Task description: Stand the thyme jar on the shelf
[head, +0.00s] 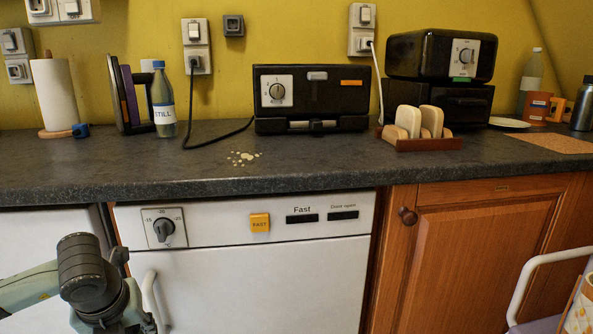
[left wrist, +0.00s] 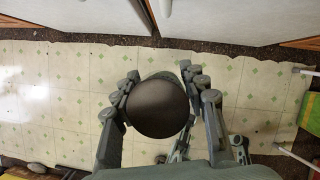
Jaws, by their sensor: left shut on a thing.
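In the left wrist view my left gripper (left wrist: 158,92) is shut on a jar (left wrist: 158,110), seen end-on as a dark round top between the fingers. No label shows, so I cannot tell from here that it is the thyme jar. It is held clear above the floor. In the head view part of my left arm shows at the lower left, low in front of the white appliance; its fingers and the jar are not clearly seen there. No shelf shows in either view.
The dark worktop (head: 330,163) holds a paper roll (head: 56,93), a STILL bottle (head: 163,100), a black appliance (head: 311,98) and a bread rack (head: 420,143). A white chair (head: 530,272) stands lower right. The tiled floor (left wrist: 70,95) lies below my gripper.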

